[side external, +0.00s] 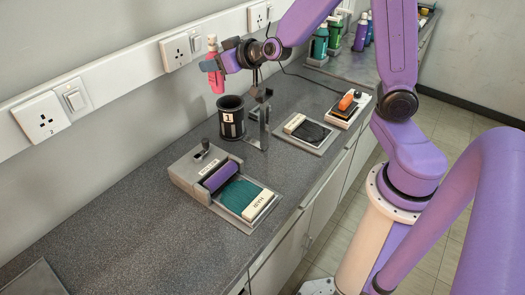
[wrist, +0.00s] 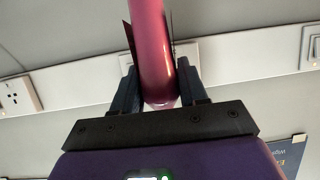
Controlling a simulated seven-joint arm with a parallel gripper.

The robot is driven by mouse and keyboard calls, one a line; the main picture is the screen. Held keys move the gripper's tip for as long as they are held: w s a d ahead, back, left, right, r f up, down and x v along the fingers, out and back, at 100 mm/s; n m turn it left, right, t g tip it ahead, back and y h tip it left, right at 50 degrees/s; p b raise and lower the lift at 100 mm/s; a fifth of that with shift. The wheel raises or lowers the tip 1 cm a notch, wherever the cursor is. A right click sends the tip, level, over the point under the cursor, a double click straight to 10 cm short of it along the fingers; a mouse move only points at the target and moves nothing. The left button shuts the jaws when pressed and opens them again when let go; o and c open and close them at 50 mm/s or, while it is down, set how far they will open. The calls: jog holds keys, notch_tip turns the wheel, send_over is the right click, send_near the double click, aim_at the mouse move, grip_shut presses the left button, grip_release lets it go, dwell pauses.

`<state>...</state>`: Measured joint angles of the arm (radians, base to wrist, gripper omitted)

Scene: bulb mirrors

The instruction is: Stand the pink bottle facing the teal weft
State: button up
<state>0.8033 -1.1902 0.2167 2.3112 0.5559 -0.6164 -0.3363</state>
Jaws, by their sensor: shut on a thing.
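The pink bottle (side external: 215,80) is held upright, well above the counter, with a pale top uppermost. My gripper (side external: 212,65) is shut around its upper part. In the wrist view, the pink bottle (wrist: 153,45) sits between the two dark fingers of my gripper (wrist: 158,88). A flat teal patch (side external: 240,197), seemingly the teal weft, lies in a grey tray-like device on the counter, beside a purple roller (side external: 221,177). A cream block with dark lettering (side external: 259,204) lies at its right edge. The bottle is above and behind this device, apart from it.
A black cup marked 1 (side external: 231,124) stands below the bottle, by a metal bracket (side external: 264,125). Trays with a black pad (side external: 310,133) and an orange-topped item (side external: 347,101) lie to the right. Green bottles (side external: 320,43) stand behind. The front-left counter (side external: 110,215) is mostly clear.

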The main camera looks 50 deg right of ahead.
jog(key=shift+d+r+m+h, duration=0.1)
jog(key=shift+d+m+h, duration=0.25)
jog(key=shift+d, duration=0.35)
